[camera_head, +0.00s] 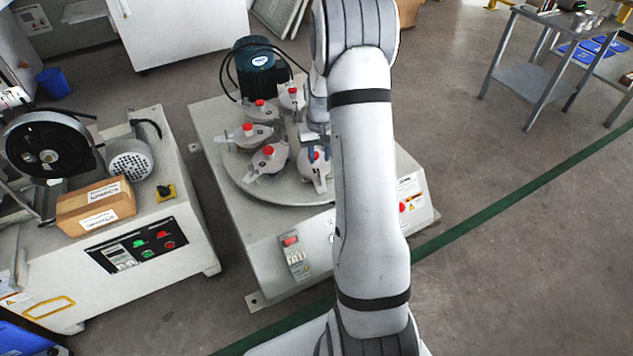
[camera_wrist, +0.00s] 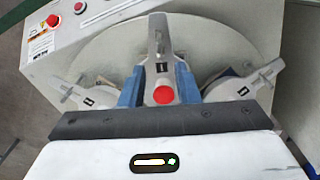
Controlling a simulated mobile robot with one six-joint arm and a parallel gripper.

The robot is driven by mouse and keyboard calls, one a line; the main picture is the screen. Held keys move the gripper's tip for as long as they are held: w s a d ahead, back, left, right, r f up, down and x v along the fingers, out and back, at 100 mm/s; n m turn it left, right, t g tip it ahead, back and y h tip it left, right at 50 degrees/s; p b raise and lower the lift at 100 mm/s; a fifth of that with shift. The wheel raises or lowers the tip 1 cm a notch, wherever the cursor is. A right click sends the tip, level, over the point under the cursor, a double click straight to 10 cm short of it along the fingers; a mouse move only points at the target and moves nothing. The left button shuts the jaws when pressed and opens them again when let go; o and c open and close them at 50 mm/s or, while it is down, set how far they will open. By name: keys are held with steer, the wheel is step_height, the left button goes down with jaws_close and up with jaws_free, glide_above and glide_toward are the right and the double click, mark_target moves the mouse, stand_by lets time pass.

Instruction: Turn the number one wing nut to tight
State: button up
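Several grey tile clamps with red-capped centres stand in a ring on the round disc (camera_head: 275,190) of the testing machine. In the wrist view one clamp piece with a red cap (camera_wrist: 163,95) and a lever-like wing pointing away lies between the blue fingers of my gripper (camera_wrist: 160,82). The fingers stand on both sides of it; whether they press on it is unclear. Its black label is too small to read, so I cannot tell its number. In the head view my arm hides most of my gripper (camera_head: 316,140) and part of the ring.
Neighbouring clamps stand close at left (camera_wrist: 88,98) and right (camera_wrist: 240,92) in the wrist view. A green motor (camera_head: 260,68) rises behind the disc. A machine with a cardboard box (camera_head: 95,207) stands left; a metal table (camera_head: 545,60) stands back right. Floor at right is clear.

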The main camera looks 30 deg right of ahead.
mark_target(319, 176)
step_height(319, 176, down, 8)
steer(key=b, duration=0.3)
steer(key=shift+r, duration=0.1)
steer(key=shift+c, duration=0.3)
